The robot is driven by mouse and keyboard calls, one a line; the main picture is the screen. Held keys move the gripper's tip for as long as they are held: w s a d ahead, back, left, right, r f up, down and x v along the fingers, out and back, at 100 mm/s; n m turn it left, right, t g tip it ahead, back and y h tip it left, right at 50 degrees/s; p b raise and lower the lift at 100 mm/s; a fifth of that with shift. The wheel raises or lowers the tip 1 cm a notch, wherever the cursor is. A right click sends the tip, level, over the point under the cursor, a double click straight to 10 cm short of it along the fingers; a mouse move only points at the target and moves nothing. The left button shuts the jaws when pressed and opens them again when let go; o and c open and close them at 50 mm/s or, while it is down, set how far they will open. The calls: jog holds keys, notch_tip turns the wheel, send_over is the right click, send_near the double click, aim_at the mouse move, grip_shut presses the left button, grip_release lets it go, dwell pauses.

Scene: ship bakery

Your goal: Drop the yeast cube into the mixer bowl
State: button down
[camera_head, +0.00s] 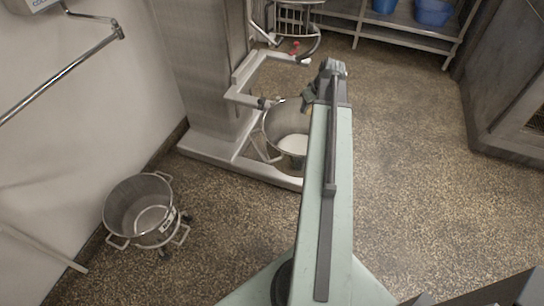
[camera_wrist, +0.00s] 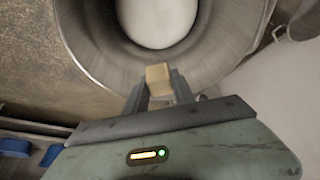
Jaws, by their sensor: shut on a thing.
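In the wrist view, my gripper (camera_wrist: 162,88) is shut on the yeast cube (camera_wrist: 158,74), a small tan block between the two fingertips. Behind the cube in this view is the mixer bowl (camera_wrist: 100,60), a round metal bowl with something white (camera_wrist: 160,20) at its bottom. The cube overlaps the near part of the bowl's inner wall in the picture. In the head view, the mixer bowl (camera_head: 272,128) stands at the mixer's foot, partly hidden by my arm. My gripper (camera_head: 308,98) shows there at the bowl's upper right; the cube cannot be made out.
A second metal bowl (camera_head: 124,208) on a wheeled frame stands on the floor at the left. The mixer column (camera_head: 205,70) and its bowl arms (camera_head: 245,85) rise beside the mixer bowl. A shelf with blue tubs (camera_head: 433,12) is at the back. Floor at the right is clear.

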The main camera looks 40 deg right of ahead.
notch_tip(320, 180, down, 6)
jog(key=b, duration=0.5)
jog(key=shift+r, duration=0.15)
jog(key=c, duration=1)
grip_release()
jog(key=shift+o, duration=0.2)
jog(key=p+v, duration=0.7)
jog(key=shift+r, duration=0.45)
jog(key=shift+s, duration=0.1)
